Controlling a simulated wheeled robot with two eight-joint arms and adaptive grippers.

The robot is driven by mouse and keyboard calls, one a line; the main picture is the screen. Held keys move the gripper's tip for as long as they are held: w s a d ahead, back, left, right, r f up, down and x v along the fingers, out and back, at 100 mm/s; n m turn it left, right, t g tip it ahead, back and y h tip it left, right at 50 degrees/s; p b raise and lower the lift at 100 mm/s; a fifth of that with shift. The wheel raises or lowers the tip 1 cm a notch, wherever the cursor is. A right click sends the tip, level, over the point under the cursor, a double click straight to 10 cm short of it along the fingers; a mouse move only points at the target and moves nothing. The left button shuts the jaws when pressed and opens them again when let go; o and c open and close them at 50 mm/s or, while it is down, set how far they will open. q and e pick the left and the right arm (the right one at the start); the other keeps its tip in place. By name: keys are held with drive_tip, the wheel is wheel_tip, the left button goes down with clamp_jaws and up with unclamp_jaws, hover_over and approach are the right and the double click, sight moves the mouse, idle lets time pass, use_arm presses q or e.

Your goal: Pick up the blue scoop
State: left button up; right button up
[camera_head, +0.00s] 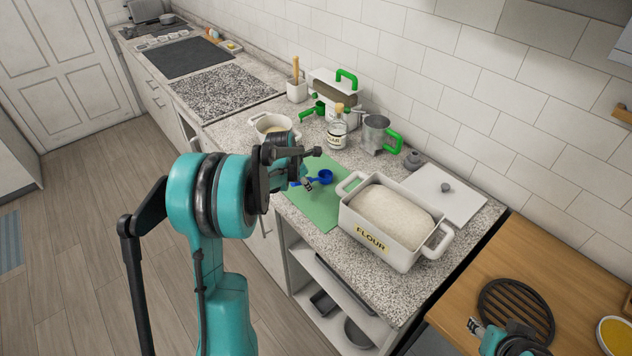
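The blue scoop (325,177) lies on the green mat (318,215) on the granite counter, its round bowl to the right and its handle to the left. My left gripper (308,184) is at the scoop's handle and covers part of it. Whether its fingers touch or grip the handle cannot be told from this angle. My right gripper (475,326) is low at the bottom right, away from the scoop, and its finger opening is not clear.
A white flour container (372,238) stands right of the mat. Behind are a white pot (271,125), a glass bottle (337,130), a metal cup with a green handle (375,133) and a green-handled container (334,92). A white lid (462,198) lies to the right.

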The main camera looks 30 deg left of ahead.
use_arm(q)
drive_tip(key=shift+x, duration=0.85)
clamp_jaws()
